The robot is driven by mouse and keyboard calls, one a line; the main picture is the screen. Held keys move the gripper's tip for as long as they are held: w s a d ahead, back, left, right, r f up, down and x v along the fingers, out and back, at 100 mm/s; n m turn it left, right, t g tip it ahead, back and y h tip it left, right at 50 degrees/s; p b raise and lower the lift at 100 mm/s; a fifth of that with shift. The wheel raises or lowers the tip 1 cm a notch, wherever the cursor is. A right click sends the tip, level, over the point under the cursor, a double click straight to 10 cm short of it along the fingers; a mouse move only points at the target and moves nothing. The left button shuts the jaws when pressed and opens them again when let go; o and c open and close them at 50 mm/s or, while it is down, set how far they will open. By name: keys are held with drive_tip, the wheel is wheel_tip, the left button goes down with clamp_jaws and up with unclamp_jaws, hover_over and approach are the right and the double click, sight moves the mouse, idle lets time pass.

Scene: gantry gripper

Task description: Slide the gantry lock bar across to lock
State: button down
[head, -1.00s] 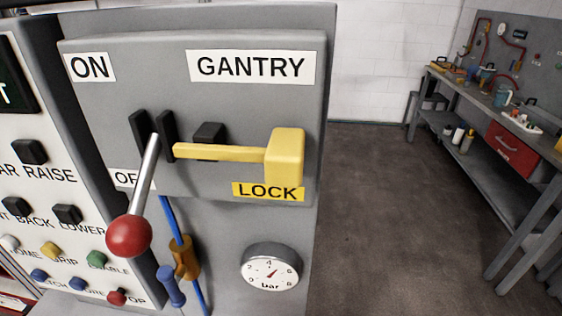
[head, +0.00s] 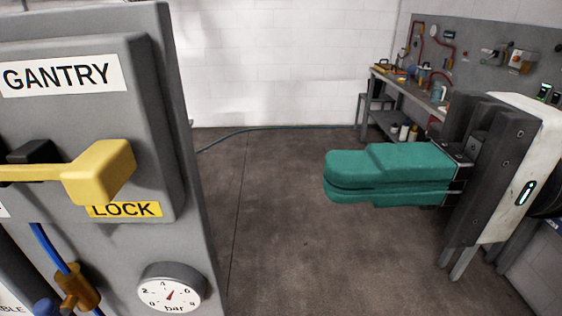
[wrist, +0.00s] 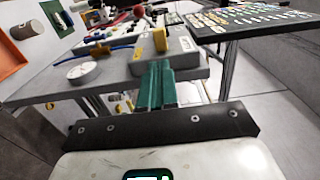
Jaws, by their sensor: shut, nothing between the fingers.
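The yellow lock bar (head: 98,172) is on the grey gantry box (head: 150,130) at the left of the head view, its thick block end just above the yellow LOCK label (head: 125,209). The bar runs left out of the picture, in front of a black bracket (head: 30,152). My gripper (head: 327,183) has teal fingers, shut and empty, pointing left at the right of the head view. A clear gap separates them from the bar. In the wrist view, the fingers (wrist: 157,68) point toward the box, with the yellow block (wrist: 160,40) beyond the tips.
A round bar gauge (head: 171,288) is below the box, beside a blue rod with a brown fitting (head: 78,287). A workbench (head: 410,95) with tools stands at the back right. Open floor (head: 265,250) lies between the panel and my gripper.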

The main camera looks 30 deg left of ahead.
sight(109, 182)
drive_tip(key=p+x, duration=0.3)
drive_tip(key=x, duration=1)
drive_tip(key=shift+a+f, duration=0.1)
drive_tip(key=p+x, duration=0.1)
drive_tip(key=x, duration=0.3)
drive_tip(key=shift+a, duration=0.1)
drive_tip(key=shift+s+a, duration=0.1)
